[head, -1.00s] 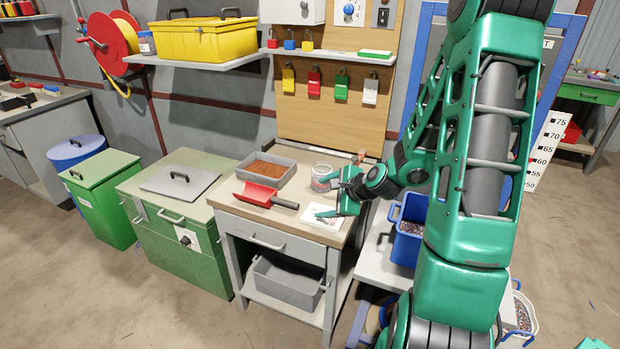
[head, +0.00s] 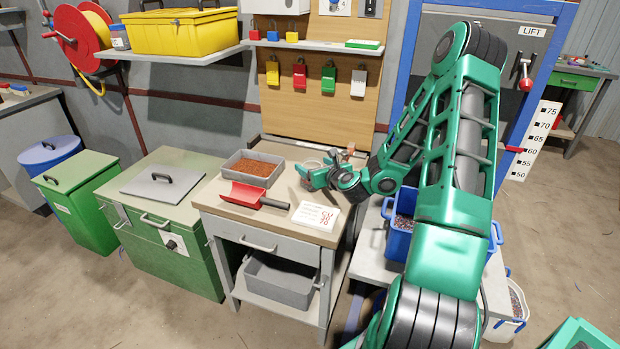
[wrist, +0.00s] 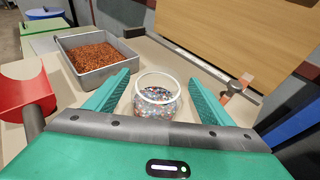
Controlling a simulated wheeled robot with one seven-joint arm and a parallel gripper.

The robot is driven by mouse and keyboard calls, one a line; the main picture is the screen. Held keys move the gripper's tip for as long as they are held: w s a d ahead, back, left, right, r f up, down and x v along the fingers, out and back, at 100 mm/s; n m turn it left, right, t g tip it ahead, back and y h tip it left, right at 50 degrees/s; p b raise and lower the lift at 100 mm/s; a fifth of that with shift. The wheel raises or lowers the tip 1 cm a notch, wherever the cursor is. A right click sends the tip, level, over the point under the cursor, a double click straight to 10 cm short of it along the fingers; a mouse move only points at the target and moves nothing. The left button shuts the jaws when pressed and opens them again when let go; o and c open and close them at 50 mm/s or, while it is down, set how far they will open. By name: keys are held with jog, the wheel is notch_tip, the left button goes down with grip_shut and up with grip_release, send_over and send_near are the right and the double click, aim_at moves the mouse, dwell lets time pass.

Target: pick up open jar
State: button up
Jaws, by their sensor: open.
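The open jar (wrist: 158,98) is a clear jar with a pale rim, partly filled with mixed coloured bits. It stands upright on the light worktop. In the wrist view it sits between the two green fingers of my gripper (wrist: 160,92), which are open with a gap on either side of it. In the head view my gripper (head: 318,175) is low over the back right of the worktop and hides most of the jar (head: 312,165).
A grey tray of reddish granules (head: 226,165) and a red scoop (head: 243,194) lie left of the jar. A printed card (head: 316,216) lies at the front. A small clamp-like item (wrist: 238,87) is right of the jar. A wooden board (head: 315,95) stands behind.

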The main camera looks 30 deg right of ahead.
aim_at(308, 163)
jog(key=shift+x, duration=2.75)
jog(key=shift+a+f, duration=0.1)
jog(key=shift+a, duration=0.05)
jog(key=c, duration=1.1)
